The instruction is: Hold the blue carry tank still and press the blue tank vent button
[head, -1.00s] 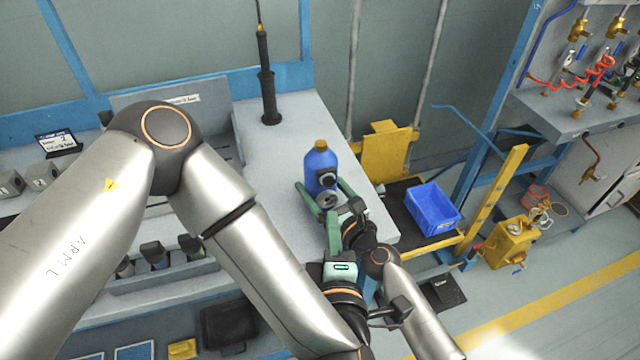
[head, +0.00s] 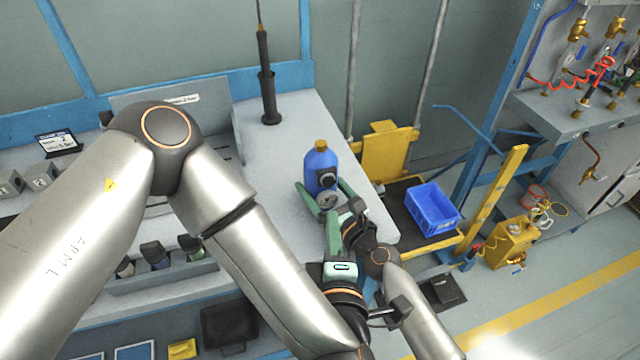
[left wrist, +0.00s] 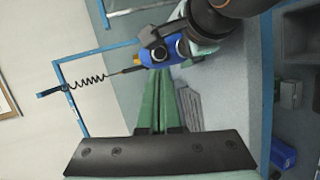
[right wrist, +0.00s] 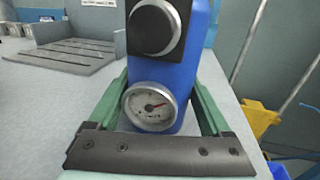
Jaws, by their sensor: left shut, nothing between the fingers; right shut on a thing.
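The blue carry tank (head: 319,160) stands upright on the grey bench top, with a yellow-brown cap. A black round button in a silver ring (right wrist: 155,28) sits on its front, above a round dial gauge (right wrist: 150,107). My right gripper (head: 325,191) is shut on the tank, one green finger at each side. My left gripper (head: 334,216) is shut and empty in front of the tank. In the left wrist view its closed fingers (left wrist: 163,74) point at the tank's front (left wrist: 153,56). I cannot tell whether they touch it.
A black post (head: 267,85) stands on the bench behind the tank. A blue bin (head: 433,208) and a yellow frame (head: 386,155) are right of the bench. A rack with several dark-topped items (head: 157,256) is at the left.

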